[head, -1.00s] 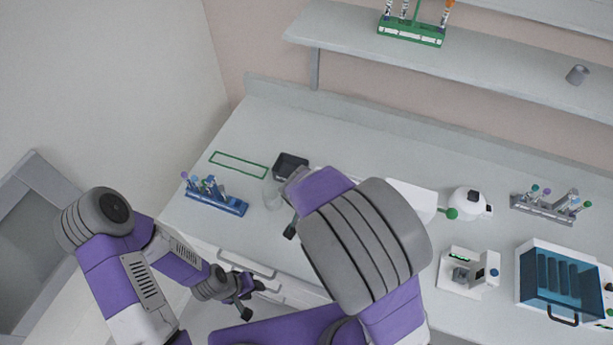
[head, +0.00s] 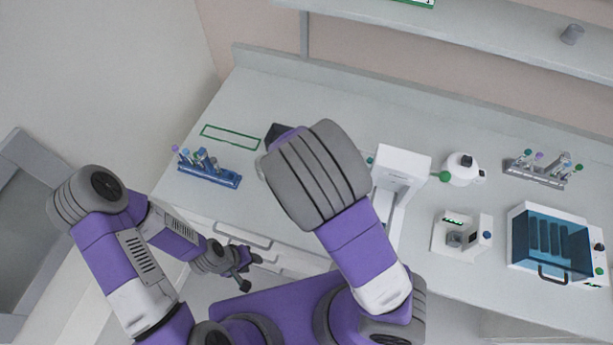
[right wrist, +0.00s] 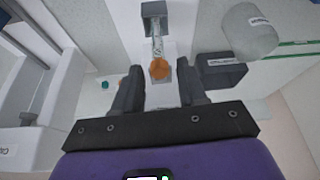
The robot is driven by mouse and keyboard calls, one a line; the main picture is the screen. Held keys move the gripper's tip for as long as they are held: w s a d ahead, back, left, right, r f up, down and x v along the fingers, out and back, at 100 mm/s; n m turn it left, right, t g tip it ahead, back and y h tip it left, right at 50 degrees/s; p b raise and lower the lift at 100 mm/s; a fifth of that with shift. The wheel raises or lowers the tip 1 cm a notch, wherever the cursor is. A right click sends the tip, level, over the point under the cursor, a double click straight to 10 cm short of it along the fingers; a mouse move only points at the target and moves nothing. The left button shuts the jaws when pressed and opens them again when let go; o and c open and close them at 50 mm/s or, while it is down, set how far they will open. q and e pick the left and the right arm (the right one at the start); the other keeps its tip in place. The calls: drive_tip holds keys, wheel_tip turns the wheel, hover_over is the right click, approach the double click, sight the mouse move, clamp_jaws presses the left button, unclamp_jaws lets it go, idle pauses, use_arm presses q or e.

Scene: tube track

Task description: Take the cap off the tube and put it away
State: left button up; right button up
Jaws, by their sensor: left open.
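In the right wrist view a clear tube with an orange cap (right wrist: 159,69) extends from a small grey holder (right wrist: 153,9). My right gripper (right wrist: 158,78) is open, with a finger on each side of the cap and a visible gap to both; I see no contact. In the head view the tube, its cap and my right gripper are hidden behind my right arm. My left gripper (head: 245,272) is open and empty, in front of the bench drawers. A small dark open box (head: 272,133) shows partly behind my right arm; it appears as a labelled dark box (right wrist: 222,72) in the right wrist view.
A blue rack (head: 208,175) with capped tubes stands at the left, near a green outline (head: 230,137). A clear beaker (right wrist: 249,30) is beside the dark box. A white device (head: 402,165), a small white machine (head: 460,233) and a blue-windowed case (head: 548,242) stand to the right.

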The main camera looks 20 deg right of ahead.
drive_tip(key=c, duration=0.5)
drive_tip(key=shift+r, duration=0.15)
drive_tip(key=shift+c, duration=0.2)
wheel_tip(320, 180, up, 13)
drive_tip(key=p, duration=0.5)
